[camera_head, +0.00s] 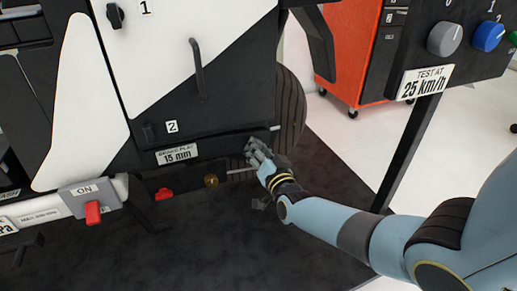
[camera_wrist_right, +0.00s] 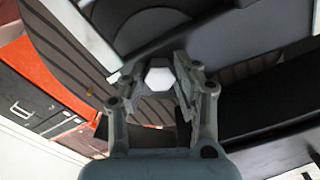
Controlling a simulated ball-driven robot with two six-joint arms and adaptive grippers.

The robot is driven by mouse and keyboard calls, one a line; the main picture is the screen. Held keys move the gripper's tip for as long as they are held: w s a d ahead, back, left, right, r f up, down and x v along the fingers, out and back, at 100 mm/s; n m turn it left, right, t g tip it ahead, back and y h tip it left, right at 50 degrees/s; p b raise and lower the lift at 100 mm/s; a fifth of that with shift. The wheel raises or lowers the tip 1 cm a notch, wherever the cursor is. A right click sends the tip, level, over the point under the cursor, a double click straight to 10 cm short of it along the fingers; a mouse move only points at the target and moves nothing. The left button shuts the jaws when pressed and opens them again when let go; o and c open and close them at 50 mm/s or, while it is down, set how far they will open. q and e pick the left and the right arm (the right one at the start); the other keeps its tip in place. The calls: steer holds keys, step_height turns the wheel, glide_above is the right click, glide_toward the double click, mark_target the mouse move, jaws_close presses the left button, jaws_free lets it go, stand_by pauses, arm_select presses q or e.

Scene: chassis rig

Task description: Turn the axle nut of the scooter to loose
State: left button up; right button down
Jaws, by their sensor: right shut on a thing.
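My right gripper (camera_head: 257,152) reaches to the low part of the black and white scooter (camera_head: 225,85), beside its dark tyre (camera_head: 291,110). In the right wrist view its two fingers (camera_wrist_right: 156,82) stand on either side of a pale six-sided axle nut (camera_wrist_right: 159,78) and are shut on it. The nut's flat end faces the camera. In the head view the fingers cover the nut, so I cannot make it out there. How far the nut is turned cannot be told. My left gripper is not in view.
A grey box marked ON with a red lever (camera_head: 93,212) sits at lower left. A red piece (camera_head: 163,194) and a brass round piece (camera_head: 211,181) lie low along the rig. A post with a knob panel (camera_head: 455,45) stands right, with an orange cabinet (camera_head: 350,50) behind.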

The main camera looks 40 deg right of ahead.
steer(key=shift+a+f, duration=0.1)
steer(key=shift+f, duration=0.05)
steer(key=c, duration=1)
jaws_free()
steer(key=v, duration=1.2)
